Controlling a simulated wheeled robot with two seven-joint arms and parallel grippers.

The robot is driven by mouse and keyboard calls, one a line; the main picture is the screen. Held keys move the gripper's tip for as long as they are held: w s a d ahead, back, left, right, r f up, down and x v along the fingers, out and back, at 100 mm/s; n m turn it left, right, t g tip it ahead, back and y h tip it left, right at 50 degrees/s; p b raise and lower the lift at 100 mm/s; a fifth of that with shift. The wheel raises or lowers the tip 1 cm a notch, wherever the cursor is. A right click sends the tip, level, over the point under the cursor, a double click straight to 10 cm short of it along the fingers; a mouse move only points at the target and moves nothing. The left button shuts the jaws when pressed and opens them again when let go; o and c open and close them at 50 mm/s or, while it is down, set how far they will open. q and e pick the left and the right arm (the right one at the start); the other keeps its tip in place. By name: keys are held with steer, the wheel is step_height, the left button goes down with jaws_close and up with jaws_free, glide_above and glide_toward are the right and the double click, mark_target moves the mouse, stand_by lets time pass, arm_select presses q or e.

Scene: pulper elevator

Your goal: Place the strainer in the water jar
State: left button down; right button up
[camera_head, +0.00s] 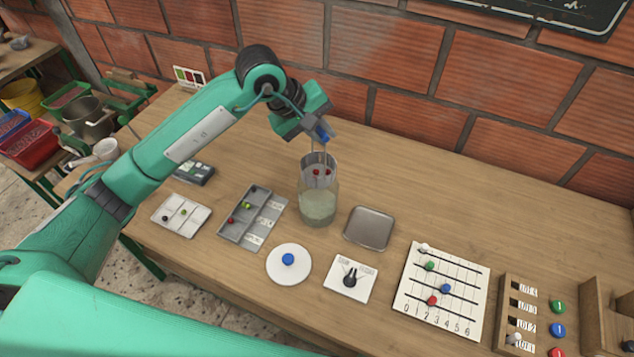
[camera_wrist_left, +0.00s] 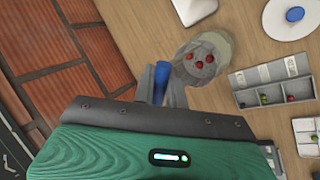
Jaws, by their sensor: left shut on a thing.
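My left gripper (camera_head: 318,131) is shut on the blue handle of the strainer (camera_head: 319,160). In the left wrist view the gripper (camera_wrist_left: 160,90) has the blue handle between its fingers. The strainer (camera_wrist_left: 201,56) is grey and holds several red cherries. The clear water jar (camera_head: 318,208) stands upright on the table, with cloudy, pale greenish liquid in its lower part. The strainer lines up with the jar's upper part; I cannot tell how deep it sits or whether it touches the glass. In the left wrist view the jar (camera_wrist_left: 226,42) shows behind the strainer. My right gripper is out of view.
A grey sorting tray (camera_head: 236,232) stands left of the jar, and a square metal tray (camera_head: 368,240) right of it. A white lid-like disc with blue knob (camera_head: 288,266), a dial card (camera_head: 352,292) and a bead board (camera_head: 472,278) lie in front. A brick wall (camera_head: 400,60) rises behind.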

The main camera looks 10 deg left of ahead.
mark_target(321, 180)
arm_select(q)
step_height(321, 180, down, 10)
steer(key=p, duration=0.3)
steer(key=shift+f, duration=0.2)
step_height(321, 180, down, 2)
step_height(321, 180, down, 2)
steer(key=shift+f+p, duration=0.1)
steer(key=shift+p, duration=0.6)
steer(key=shift+f, duration=0.6)
steer(key=c, duration=1.4)
jaws_free()
steer(key=shift+c, duration=0.2)
